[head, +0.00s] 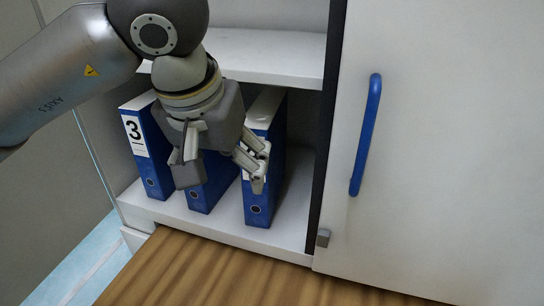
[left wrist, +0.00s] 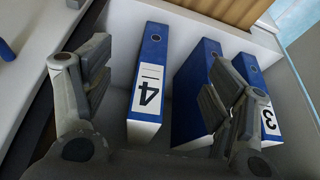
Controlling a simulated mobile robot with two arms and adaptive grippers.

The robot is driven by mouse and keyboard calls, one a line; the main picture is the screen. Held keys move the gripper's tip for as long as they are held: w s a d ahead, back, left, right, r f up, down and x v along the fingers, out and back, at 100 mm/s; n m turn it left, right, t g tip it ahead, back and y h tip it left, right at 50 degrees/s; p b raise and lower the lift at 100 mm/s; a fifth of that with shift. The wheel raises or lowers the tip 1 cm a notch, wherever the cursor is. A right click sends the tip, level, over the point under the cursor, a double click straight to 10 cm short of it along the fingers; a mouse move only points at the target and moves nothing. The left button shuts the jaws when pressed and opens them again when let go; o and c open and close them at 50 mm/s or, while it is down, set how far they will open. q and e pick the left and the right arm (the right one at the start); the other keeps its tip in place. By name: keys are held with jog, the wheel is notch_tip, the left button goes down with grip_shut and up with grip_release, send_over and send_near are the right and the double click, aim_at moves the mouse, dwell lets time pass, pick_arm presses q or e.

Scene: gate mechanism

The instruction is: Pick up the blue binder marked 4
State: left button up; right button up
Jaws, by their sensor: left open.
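The blue binder marked 4 (left wrist: 152,62) stands upright on the lower shelf, with its white label in the left wrist view. In the head view it is the rightmost binder (head: 259,208), its label mostly hidden behind a finger. My left gripper (head: 222,178) is open and empty in front of the binders. In the left wrist view binder 4 appears between the spread fingers (left wrist: 165,88), nearer the left one. The other finger overlaps the middle binder. I cannot tell whether any finger touches a binder. My right gripper is not in view.
A middle blue binder (head: 205,194) and the blue binder marked 3 (head: 147,153) stand to the left. An upper white shelf (head: 270,56) is above. A white door with a blue handle (head: 366,135) is at right. Bare shelf lies right of binder 4. A wooden surface (head: 235,276) is in front.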

pick_arm(q)
notch_tip(320, 180, down, 6)
jog(key=b, duration=0.6)
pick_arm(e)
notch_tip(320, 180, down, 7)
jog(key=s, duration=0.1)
pick_arm(q)
jog(key=w+d+f+p, duration=0.1)
jog(key=w+d+p, duration=0.1)
jog(key=w, duration=0.4)
jog(key=w+d+f+p, duration=0.1)
jog(key=w+f+p, duration=0.1)
jog(key=w+p, duration=0.3)
jog(key=shift+w+d, duration=0.35)
jog(key=shift+w, duration=0.45)
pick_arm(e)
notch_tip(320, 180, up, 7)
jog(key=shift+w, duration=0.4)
pick_arm(q)
jog(key=shift+f, duration=0.1)
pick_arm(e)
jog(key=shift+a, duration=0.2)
pick_arm(q)
jog(key=c, duration=0.4)
grip_shut()
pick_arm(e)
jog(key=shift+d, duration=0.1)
